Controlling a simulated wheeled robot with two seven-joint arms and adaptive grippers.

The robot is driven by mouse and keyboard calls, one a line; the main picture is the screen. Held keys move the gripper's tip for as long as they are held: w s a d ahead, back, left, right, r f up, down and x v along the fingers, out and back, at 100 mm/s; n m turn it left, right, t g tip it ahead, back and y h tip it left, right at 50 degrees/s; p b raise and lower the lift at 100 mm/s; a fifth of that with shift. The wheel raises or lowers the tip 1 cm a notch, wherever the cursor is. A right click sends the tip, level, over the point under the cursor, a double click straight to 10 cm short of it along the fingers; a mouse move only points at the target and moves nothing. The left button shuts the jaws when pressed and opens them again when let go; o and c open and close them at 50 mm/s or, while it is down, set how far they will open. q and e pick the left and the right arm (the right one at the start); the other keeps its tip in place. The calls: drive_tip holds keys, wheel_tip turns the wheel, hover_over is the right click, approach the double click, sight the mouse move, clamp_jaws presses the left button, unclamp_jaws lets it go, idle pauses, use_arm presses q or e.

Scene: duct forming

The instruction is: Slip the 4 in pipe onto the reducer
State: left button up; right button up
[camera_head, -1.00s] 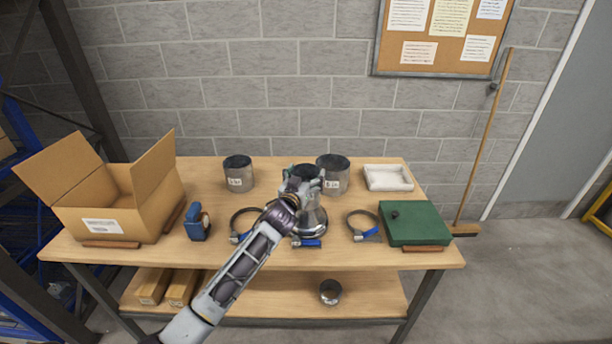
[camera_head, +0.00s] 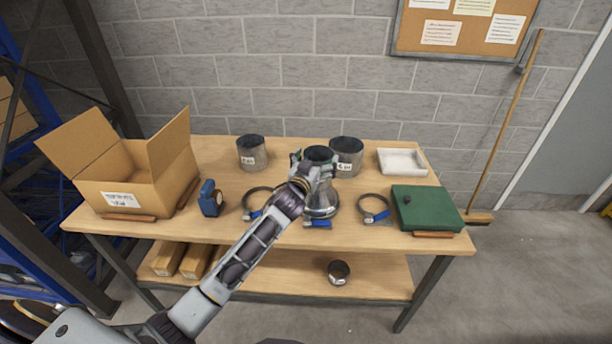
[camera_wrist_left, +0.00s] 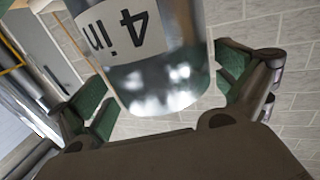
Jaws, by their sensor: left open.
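The 4 in pipe (camera_head: 319,154) is a short grey metal tube; its "4 in" label shows in the left wrist view (camera_wrist_left: 128,35). It stands upright over the reducer (camera_head: 322,205), a shiny metal cone on the table. The gripper partly hides the joint, so I cannot tell how far the pipe sits on the reducer. My left gripper (camera_head: 312,168) is at the pipe, with its green-padded fingers (camera_wrist_left: 165,80) spread on either side of it, open. My right gripper is not in view.
Two larger metal pipes (camera_head: 252,154) (camera_head: 347,160) stand behind. Clamps with blue handles (camera_head: 258,214) (camera_head: 374,216) lie either side of the reducer. An open cardboard box (camera_head: 140,190), blue tool (camera_head: 210,200), white tray (camera_head: 402,162) and green case (camera_head: 427,208) are on the table (camera_head: 200,232).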

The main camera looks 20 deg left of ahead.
use_arm(q)
drive_tip(key=s, duration=1)
drive_tip(key=shift+a, duration=0.2)
idle(0.3)
idle(0.9)
